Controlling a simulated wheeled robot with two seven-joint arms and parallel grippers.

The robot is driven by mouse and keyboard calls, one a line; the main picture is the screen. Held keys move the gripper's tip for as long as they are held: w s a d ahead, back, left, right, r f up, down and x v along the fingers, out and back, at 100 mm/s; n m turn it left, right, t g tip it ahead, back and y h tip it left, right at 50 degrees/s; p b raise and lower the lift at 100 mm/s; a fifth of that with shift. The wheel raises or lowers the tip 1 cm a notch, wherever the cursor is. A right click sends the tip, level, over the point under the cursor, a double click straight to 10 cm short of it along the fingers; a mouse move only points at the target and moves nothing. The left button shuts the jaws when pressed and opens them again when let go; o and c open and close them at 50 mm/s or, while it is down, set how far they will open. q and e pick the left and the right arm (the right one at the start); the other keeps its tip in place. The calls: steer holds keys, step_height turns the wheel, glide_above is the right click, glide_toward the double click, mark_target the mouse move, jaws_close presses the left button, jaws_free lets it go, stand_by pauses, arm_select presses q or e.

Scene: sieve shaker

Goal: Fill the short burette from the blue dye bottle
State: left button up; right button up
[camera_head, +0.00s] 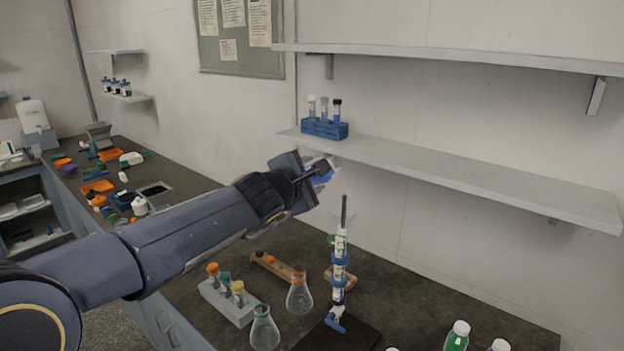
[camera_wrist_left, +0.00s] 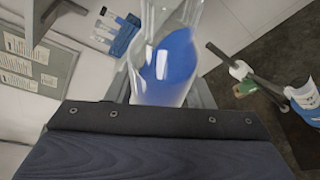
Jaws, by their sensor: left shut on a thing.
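My left gripper (camera_head: 312,177) is shut on a clear glass bottle of blue dye (camera_wrist_left: 168,65), held in the air above the bench. Its blue content also shows at the gripper's tip in the head view (camera_head: 323,178), mostly hidden by the gripper. The bottle's mouth is cut off in the wrist view. The burette (camera_head: 339,262) stands upright in blue clamps on a stand with a dark rod, below and slightly right of the gripper. Part of the burette shows at the right edge of the wrist view (camera_wrist_left: 306,96). The bottle and burette are apart. My right gripper is not in view.
A wall shelf (camera_head: 460,178) with a blue tube rack (camera_head: 324,128) is just behind the gripper. Two flasks (camera_head: 299,295) (camera_head: 264,330) and a white vial rack (camera_head: 229,302) stand left of the burette.

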arm_select(q)
steer(key=shift+w+a+r+m+t+b, duration=0.15)
steer(key=shift+r+m+t+b, duration=0.2)
steer(key=shift+m+b, duration=0.75)
steer(key=shift+m+t+b, duration=0.55)
steer(key=shift+m+b, duration=0.15)
steer(key=shift+b, duration=1.65)
